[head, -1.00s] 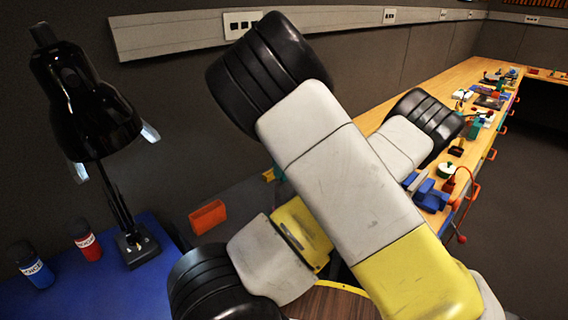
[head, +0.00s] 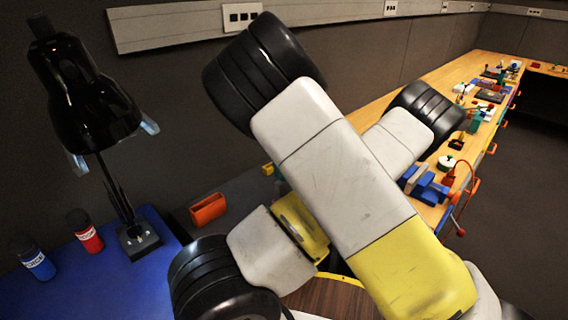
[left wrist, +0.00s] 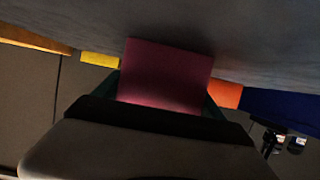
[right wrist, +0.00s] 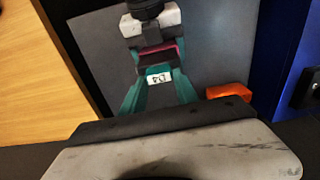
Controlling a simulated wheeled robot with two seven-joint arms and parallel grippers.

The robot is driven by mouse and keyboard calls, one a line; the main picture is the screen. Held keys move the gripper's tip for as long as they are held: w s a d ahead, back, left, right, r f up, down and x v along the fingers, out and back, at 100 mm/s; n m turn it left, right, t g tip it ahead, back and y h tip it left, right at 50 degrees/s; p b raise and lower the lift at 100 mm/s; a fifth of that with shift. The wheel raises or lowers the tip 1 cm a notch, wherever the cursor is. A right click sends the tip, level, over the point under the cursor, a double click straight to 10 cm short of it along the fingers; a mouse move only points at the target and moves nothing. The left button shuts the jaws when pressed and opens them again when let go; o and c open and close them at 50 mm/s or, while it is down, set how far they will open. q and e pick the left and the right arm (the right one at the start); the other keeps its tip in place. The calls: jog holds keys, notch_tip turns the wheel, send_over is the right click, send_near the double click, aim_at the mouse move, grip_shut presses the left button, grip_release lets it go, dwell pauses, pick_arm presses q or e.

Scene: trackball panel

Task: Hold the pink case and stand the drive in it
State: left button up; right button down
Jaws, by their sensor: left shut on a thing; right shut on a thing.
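In the left wrist view the pink case (left wrist: 165,75) stands between the teal fingers of my left gripper (left wrist: 162,98), which is shut on it. In the right wrist view the teal fingers of my right gripper (right wrist: 158,92) are shut on the dark drive (right wrist: 157,62), which has a white label facing the camera. A narrow strip of the pink case (right wrist: 160,47) shows just beyond the drive. I cannot tell whether the drive touches the case or is inside it. In the head view my arms hide both grippers, the case and the drive.
A grey surface (right wrist: 225,60) lies beneath the grippers. An orange bin (head: 208,209) is on it, near the blue table (head: 90,285). A black lamp (head: 90,100) and two bottles stand at left. A long wooden bench (head: 480,75) with many items runs along the right.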

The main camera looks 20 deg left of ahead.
jog(key=shift+f, duration=0.85)
jog(key=shift+f, duration=0.65)
jog(key=shift+s, duration=0.1)
jog(key=shift+r, duration=4.5)
jog(key=shift+f, duration=3)
